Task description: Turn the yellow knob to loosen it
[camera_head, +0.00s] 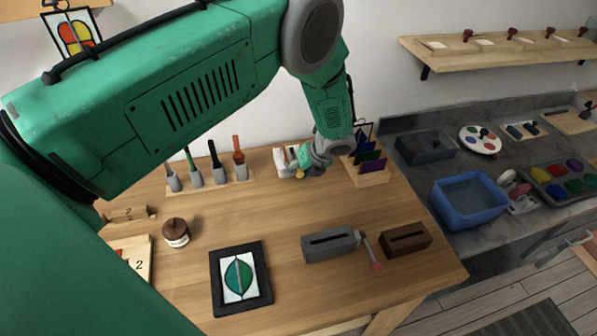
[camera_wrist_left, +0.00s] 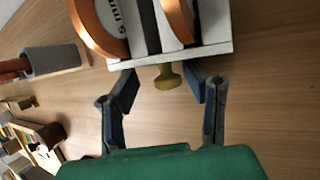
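The yellow knob (camera_wrist_left: 168,77) sticks out from the edge of a white block that carries orange rounded parts (camera_wrist_left: 185,20). In the left wrist view my left gripper (camera_wrist_left: 165,82) is open, with one finger on each side of the knob and gaps between them and it. In the head view the left gripper (camera_head: 312,160) is at the white device (camera_head: 284,162) at the back of the table; the knob is small there and partly hidden by the gripper. My right gripper is not in view.
A rack of brushes (camera_head: 212,177) stands left of the device and a wooden rack with coloured glass panes (camera_head: 371,175) right of it. A framed leaf panel (camera_head: 215,297), a grey slotted block (camera_head: 327,247) and a brown one (camera_head: 405,241) lie nearer. The middle of the table is clear.

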